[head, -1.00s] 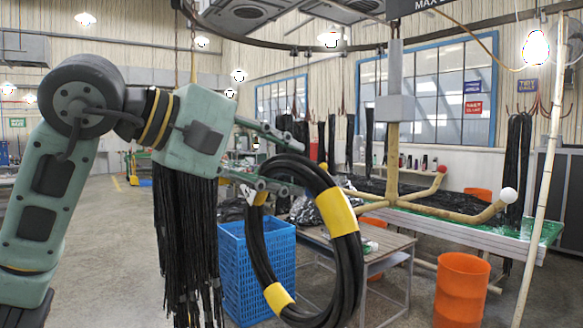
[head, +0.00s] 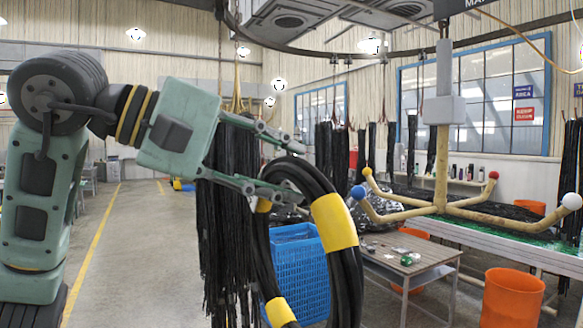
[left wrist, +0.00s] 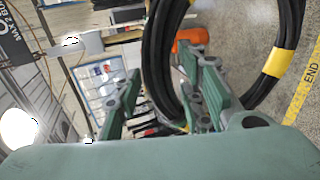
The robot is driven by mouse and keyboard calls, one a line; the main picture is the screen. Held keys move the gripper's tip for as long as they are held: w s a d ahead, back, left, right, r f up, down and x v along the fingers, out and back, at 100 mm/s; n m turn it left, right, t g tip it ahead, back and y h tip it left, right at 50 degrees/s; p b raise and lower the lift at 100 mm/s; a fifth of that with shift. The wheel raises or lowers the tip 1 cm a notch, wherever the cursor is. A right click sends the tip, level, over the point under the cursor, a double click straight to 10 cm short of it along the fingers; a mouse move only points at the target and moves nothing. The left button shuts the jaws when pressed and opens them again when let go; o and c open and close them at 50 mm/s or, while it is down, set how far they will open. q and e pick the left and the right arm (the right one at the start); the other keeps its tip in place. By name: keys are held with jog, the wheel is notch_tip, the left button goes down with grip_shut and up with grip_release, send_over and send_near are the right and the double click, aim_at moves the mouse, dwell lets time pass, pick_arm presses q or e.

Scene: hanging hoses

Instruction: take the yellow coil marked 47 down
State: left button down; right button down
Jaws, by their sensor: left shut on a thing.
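A black hose coil (head: 347,272) with yellow bands (head: 334,222) hangs from my left gripper (head: 296,168), whose fingers are shut on its upper part. The coil also shows in the left wrist view (left wrist: 154,62), between and beyond the fingers (left wrist: 165,100). I cannot read a 47 on it. The tan hanger (head: 441,170) has several arms with coloured ball tips. Its blue tip (head: 358,192) shows just right of the coil in the head view, and the coil looks clear of it. My right gripper is not in view.
A blue crate (head: 300,265) stands behind the coil. A small table (head: 425,268) and an orange bin (head: 510,298) are to the right, below the hanger. Black hoses (head: 228,240) hang behind my gripper. The floor at left, with a yellow line (head: 95,240), is clear.

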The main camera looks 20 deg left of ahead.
pick_arm(q)
jog(key=shift+s+a+r, duration=0.1)
jog(key=shift+s+a, duration=1.05)
jog(key=shift+s, duration=0.25)
jog(key=shift+s+a, duration=0.15)
jog(key=shift+s, duration=0.05)
